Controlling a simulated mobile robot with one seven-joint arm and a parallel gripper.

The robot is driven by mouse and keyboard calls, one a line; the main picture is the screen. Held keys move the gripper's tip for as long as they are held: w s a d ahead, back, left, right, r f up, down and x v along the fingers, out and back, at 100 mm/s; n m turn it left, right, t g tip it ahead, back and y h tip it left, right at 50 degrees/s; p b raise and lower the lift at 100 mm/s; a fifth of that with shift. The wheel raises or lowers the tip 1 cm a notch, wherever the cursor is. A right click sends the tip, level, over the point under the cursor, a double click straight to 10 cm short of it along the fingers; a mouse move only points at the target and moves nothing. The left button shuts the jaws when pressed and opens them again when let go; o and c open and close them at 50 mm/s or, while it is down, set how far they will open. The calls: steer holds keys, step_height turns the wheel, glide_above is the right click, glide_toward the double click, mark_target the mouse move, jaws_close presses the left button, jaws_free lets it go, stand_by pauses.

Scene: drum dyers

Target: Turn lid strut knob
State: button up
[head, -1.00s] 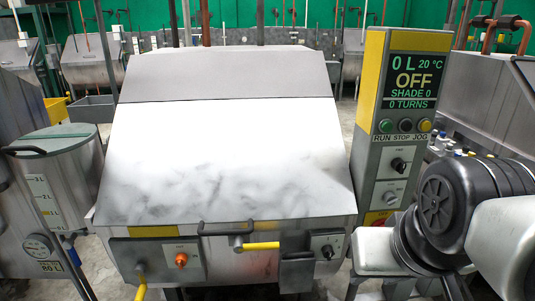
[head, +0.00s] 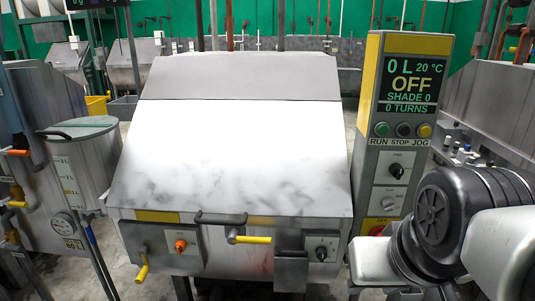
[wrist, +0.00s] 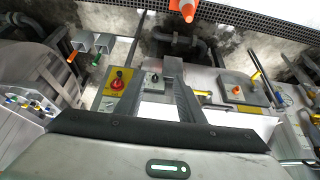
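The front of the steel drum machine (head: 230,140) carries two turn knobs. An orange knob (head: 180,245) is on the left panel and a black knob (head: 321,253) on the right panel. Their labels are too small to read, so I cannot tell which is the lid strut knob. The large lid is down. In the wrist view the picture is turned over: the black knob (wrist: 153,78) is left of centre, the orange knob (wrist: 237,90) right. No contact with a knob shows.
A control post (head: 400,130) reading OFF stands right of the machine, close to my arm. Yellow-handled levers (head: 250,239) and a dark lid handle (head: 221,218) stick out in front. A steel tank (head: 85,180) stands at left. A grey bracket (head: 291,270) hangs beside the black knob.

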steer(key=w+d+f+n+t+b, duration=0.1)
steer(key=w+d+f+n+b, duration=0.15)
steer(key=w+f, duration=0.9)
steer(key=t+h+b, duration=0.1)
steer(key=t+b, duration=0.8)
steer(key=t, duration=0.2)
glide_toward(322, 259)
steer(key=shift+m, duration=0.25)
steer(key=w+b, duration=0.1)
steer(key=w, duration=0.2)
steer(key=w+b, duration=0.1)
steer(key=w, duration=0.2)
steer(key=w+b, duration=0.1)
steer(key=w, duration=0.2)
steer(key=shift+d+f, duration=0.2)
steer(key=shift+d, duration=0.1)
